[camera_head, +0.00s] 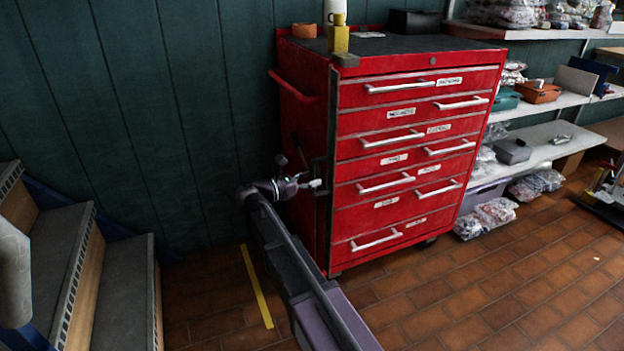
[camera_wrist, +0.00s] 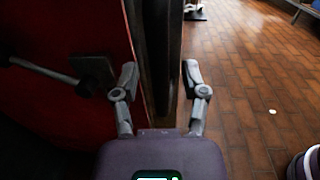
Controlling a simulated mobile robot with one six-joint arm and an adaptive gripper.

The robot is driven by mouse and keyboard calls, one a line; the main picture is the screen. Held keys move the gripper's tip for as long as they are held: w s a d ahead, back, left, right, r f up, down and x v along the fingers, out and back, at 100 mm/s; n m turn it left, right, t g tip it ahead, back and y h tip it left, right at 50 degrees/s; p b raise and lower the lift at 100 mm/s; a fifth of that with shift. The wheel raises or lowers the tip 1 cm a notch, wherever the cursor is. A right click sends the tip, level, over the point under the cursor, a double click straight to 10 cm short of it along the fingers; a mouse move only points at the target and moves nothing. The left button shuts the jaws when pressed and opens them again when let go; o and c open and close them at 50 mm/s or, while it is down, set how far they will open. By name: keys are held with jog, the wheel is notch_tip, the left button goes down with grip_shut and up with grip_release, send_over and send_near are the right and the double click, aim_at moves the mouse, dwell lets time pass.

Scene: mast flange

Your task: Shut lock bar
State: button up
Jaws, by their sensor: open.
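The lock bar (camera_head: 331,125) is a long dark upright strip along the left front edge of the red tool cabinet (camera_head: 400,202). It stands beside the drawer fronts and does not cover the drawer handles. My gripper (camera_head: 316,183) is at the bar's mid height, coming from the left side. In the wrist view my gripper (camera_wrist: 160,72) is open, with the dark bar (camera_wrist: 160,45) between its two fingers. The left finger is close to the red side panel; a gap shows between the bar and the right finger. Contact cannot be told.
A side handle (camera_wrist: 45,70) with a dark bracket is left of the left finger. Bottles and a yellow object (camera_head: 338,38) stand on the cabinet top. Shelves (camera_head: 545,145) are at right, steps (camera_head: 60,260) at left. The tiled floor (camera_head: 480,290) in front is clear.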

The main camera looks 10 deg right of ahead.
jog(key=shift+d, duration=0.15)
grip_shut()
dwell(0.5)
